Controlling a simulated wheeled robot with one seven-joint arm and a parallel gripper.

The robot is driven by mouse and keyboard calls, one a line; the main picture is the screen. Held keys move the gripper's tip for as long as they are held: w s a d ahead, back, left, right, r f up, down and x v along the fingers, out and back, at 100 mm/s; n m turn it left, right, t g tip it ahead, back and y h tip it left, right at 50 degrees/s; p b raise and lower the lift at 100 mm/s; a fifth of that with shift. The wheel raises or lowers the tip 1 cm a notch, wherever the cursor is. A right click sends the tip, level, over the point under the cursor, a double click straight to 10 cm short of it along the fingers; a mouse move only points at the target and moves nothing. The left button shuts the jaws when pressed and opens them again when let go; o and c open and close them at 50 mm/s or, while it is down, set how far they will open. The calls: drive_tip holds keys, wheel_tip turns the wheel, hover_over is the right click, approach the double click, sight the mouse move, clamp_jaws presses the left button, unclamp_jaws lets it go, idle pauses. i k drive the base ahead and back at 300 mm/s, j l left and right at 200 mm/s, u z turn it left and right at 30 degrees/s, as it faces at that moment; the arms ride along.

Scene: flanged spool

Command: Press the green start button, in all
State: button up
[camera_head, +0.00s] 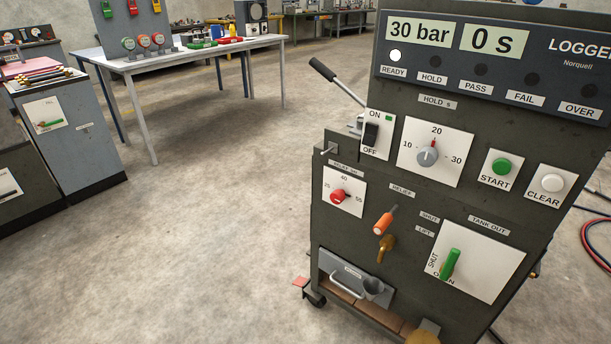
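The green start button (502,166) sits on a white plate marked START, on the upper right of a dark grey machine panel. A white clear button (552,183) is to its right. The logger display (460,40) above reads 30 bar and 0 s, and the lamp over READY (395,56) is lit white. The lamps over HOLD, PASS, FAIL and OVER look dark. The grey hold dial (428,156) left of the start button points near 20. My gripper does not show in this view.
The panel also carries an on/off switch (372,134), a red dial (338,196), an orange relief lever (385,220) and a green tank-out handle (450,264). A pump lever (335,80) sticks out at the left. A white table (190,55) stands behind; the floor between is clear.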

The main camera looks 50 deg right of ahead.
sight(500, 166)
drive_tip(key=z, duration=1.35)
